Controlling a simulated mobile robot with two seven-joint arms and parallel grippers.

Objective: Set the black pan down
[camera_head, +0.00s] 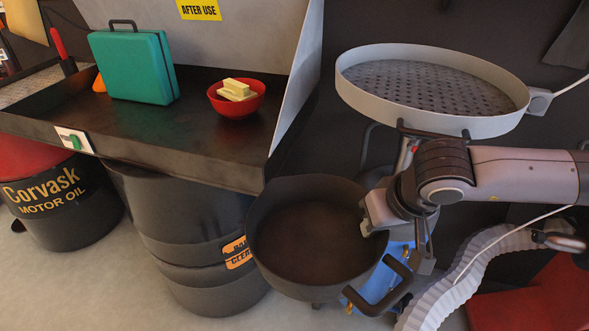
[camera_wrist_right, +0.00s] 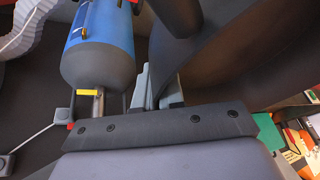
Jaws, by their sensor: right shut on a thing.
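The black pan (camera_head: 305,240) is a deep round pan in the lower middle of the head view, its empty inside facing up. My right gripper (camera_head: 374,214) is shut on the pan's right rim. In the right wrist view the pan (camera_wrist_right: 235,45) fills the upper right as a dark curved wall, with my right gripper's fingers (camera_wrist_right: 155,88) at its edge. The pan appears to be in the air, in front of the black drum; its underside is hidden. My left gripper is not in view.
A dark metal worktop (camera_head: 190,125) at the left holds a green case (camera_head: 133,67) and a red bowl (camera_head: 236,104) with yellow blocks. Its front middle is bare. A round perforated tray (camera_head: 430,88) stands at the back right. A blue cylinder (camera_wrist_right: 98,40) is close by.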

